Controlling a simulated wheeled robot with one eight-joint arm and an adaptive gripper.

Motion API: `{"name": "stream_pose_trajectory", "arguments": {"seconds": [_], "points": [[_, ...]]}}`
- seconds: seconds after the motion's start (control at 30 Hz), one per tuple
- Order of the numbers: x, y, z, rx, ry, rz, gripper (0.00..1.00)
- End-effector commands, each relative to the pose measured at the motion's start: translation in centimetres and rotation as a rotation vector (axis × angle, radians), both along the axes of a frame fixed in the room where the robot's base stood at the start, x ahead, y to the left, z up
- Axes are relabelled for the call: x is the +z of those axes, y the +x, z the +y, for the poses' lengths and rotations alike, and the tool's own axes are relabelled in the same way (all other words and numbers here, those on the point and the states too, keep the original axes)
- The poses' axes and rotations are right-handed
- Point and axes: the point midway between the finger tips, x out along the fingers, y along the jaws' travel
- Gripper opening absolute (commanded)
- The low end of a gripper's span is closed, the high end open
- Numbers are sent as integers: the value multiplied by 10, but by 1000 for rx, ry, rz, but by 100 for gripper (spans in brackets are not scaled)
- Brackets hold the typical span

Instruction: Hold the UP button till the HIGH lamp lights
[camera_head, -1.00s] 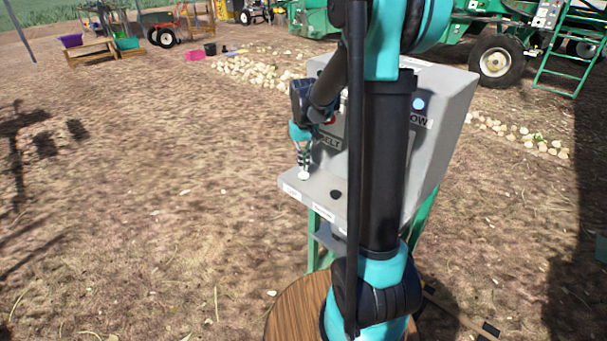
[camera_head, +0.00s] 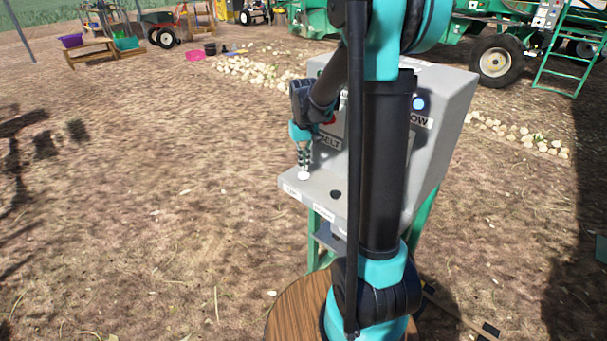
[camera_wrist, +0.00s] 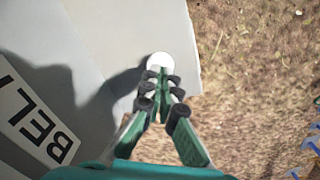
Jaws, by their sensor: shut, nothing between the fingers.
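A grey control box (camera_head: 452,100) stands on green legs, with a shelf (camera_head: 318,188) jutting from its front. A round white button (camera_head: 303,176) is at the shelf's left end; its label is too small to read. My gripper (camera_head: 304,168) is shut and empty, pointing down with its tips at the button. In the wrist view the shut tips (camera_wrist: 161,74) overlap the edge of the white button (camera_wrist: 159,61); I cannot tell how far it is pressed. A blue lamp (camera_head: 419,103) above a label ending in "OW" looks lit. No HIGH lamp is visible; my arm covers part of the panel.
A dark button (camera_head: 336,195) sits farther right on the shelf. A BELT label (camera_wrist: 38,123) and a red part (camera_head: 329,126) are on the panel near my wrist. Open dirt ground lies left. Stones (camera_head: 250,72) and a green machine (camera_head: 480,35) are behind.

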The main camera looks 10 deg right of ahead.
Motion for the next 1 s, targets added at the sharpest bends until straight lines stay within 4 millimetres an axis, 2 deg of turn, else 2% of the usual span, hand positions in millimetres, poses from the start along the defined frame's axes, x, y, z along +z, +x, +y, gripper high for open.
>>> {"name": "stream_pose_trajectory", "arguments": {"seconds": [1.0], "points": [[-24,0,0,0,0,0,0]]}}
